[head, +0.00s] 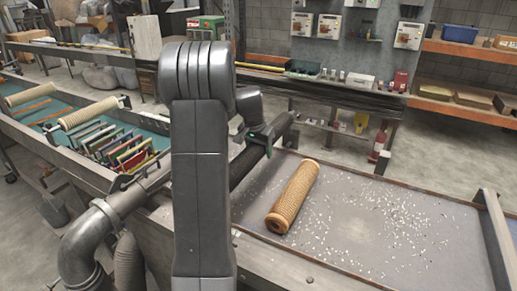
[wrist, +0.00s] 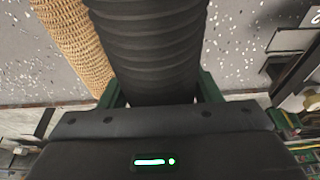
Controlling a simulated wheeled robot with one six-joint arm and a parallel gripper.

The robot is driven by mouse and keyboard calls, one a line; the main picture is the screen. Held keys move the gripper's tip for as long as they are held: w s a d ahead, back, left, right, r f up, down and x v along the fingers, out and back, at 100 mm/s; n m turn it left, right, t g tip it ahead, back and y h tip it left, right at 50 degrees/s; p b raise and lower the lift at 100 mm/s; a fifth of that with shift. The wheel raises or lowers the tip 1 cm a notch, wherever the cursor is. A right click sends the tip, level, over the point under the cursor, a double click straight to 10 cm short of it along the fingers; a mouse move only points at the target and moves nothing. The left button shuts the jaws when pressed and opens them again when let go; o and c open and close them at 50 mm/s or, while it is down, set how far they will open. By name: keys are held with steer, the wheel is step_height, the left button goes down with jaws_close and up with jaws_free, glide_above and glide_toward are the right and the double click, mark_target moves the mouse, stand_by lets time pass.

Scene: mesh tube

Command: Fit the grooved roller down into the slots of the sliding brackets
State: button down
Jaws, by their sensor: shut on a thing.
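My gripper (head: 262,141), with green fingers, is shut on a black grooved roller (head: 247,162) above the left edge of the speckled tray. The roller slants up to the right, and my arm hides part of it in the head view. In the wrist view its ribbed body (wrist: 148,45) runs up between the fingers (wrist: 158,92). A small dark bracket (head: 122,181) shows on the near rail of the trough at left. I cannot tell whether it is one of the sliding brackets; their slots are not clear in either view.
A tan mesh tube (head: 294,196) lies on the tray (head: 355,250), close right of the roller; it also shows in the wrist view (wrist: 76,42). The trough holds pale rollers (head: 88,112) and several coloured frames (head: 124,150). A grey pipe (head: 95,230) stands at front left.

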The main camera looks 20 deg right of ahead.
steer(key=shift+f+b, duration=2.2)
steer(key=shift+f, duration=0.6)
steer(key=shift+f+b, duration=0.85)
steer(key=shift+f, duration=0.1)
steer(key=shift+f, duration=0.35)
steer(key=shift+f, duration=0.1)
steer(key=shift+r, duration=0.2)
steer(key=shift+r+p, duration=0.45)
steer(key=shift+r, duration=0.45)
steer(key=shift+r, duration=0.1)
stand_by(0.4)
steer(key=shift+p, duration=0.6)
